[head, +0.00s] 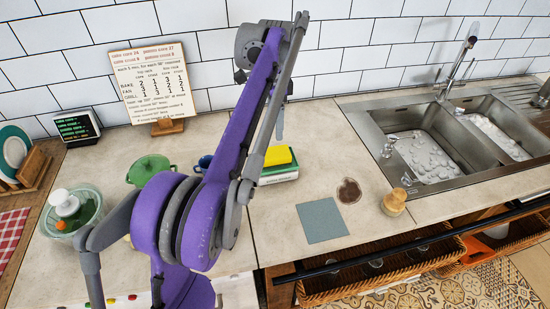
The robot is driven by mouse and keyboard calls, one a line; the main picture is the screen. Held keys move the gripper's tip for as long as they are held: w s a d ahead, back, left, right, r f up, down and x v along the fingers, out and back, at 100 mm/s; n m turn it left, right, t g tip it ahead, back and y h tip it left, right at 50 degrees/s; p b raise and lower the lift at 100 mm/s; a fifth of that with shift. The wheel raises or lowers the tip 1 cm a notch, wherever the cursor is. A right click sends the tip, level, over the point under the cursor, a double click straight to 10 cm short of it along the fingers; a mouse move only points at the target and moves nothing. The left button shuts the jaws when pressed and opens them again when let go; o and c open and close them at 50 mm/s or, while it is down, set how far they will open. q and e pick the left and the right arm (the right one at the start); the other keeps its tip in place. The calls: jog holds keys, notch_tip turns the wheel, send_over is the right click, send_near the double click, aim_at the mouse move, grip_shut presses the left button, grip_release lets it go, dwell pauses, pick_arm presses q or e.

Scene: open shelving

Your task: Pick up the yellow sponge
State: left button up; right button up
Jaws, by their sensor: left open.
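The yellow sponge (278,155) lies on top of a green and white block (281,174) on the counter, just right of my purple left arm. The arm covers part of its left side. My left gripper (279,124) hangs above and behind the sponge, apart from it. It is open and seems empty, though my forearm hides much of it. My right gripper is not in view.
A green pot (150,168) and a blue cup (203,163) stand left of the sponge. A recipe board (152,84) stands behind; the sink (452,150) is far right.

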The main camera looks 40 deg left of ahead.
pick_arm(q)
send_over(275, 152)
jog(key=f, duration=0.4)
jog(key=shift+w+f+b, duration=0.1)
jog(key=shift+w+b, duration=0.2)
jog(key=shift+s+d+f+b, duration=0.1)
jog(key=shift+s+f+b, duration=0.05)
jog(key=shift+f, duration=1.35)
jog(key=shift+s+f+b, duration=0.15)
jog(key=shift+f, duration=1.3)
jog(key=c, duration=1.3)
notch_tip(275, 152, up, 10)
jog(key=p, duration=0.1)
